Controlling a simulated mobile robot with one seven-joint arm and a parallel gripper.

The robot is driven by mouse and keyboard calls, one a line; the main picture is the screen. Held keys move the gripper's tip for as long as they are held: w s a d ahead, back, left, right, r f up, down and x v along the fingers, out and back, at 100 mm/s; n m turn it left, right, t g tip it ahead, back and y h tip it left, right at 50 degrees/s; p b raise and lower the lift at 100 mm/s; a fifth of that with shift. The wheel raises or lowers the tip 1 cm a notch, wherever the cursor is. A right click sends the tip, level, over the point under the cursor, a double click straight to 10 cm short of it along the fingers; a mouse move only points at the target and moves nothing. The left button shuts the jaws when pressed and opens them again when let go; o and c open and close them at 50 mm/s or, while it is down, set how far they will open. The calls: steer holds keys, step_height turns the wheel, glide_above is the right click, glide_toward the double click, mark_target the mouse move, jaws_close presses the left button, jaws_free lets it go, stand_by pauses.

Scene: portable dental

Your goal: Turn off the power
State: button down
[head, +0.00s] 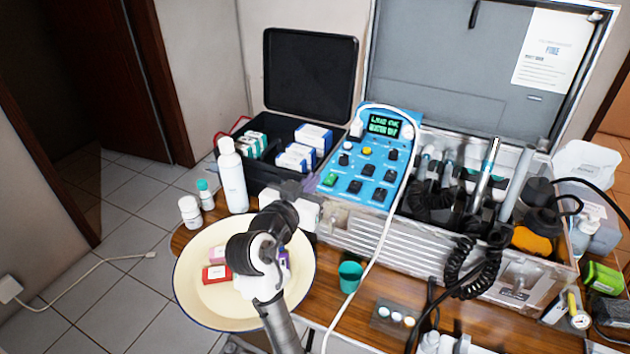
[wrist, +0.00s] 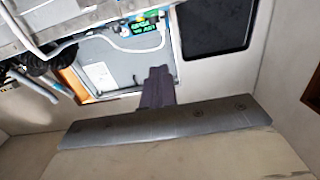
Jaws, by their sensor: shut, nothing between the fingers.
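A blue control panel (head: 362,170) stands in the open metal dental case, with a lit green-text display (head: 384,125). It carries a green button (head: 329,180), an orange knob (head: 367,151) and several dark knobs and switches. My gripper (head: 310,184) is shut and empty at the panel's lower left edge, close to the green button; I cannot tell whether it touches. In the wrist view the dark shut fingers (wrist: 157,88) point toward the case, and the lit display (wrist: 146,28) shows upside down beyond them. Which control is the power switch is too small to read.
A white cable (head: 377,240) hangs across the case front. Dental handpieces (head: 487,172) stand to the right. A green cup (head: 350,277) stands on the table.

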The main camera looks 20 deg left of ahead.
steer(key=p, duration=0.3)
glide_above(327, 186)
steer(key=shift+s+f, duration=0.15)
steer(key=shift+f, duration=0.15)
step_height(327, 186, down, 3)
steer(key=shift+r, duration=0.1)
steer(key=shift+f, duration=0.6)
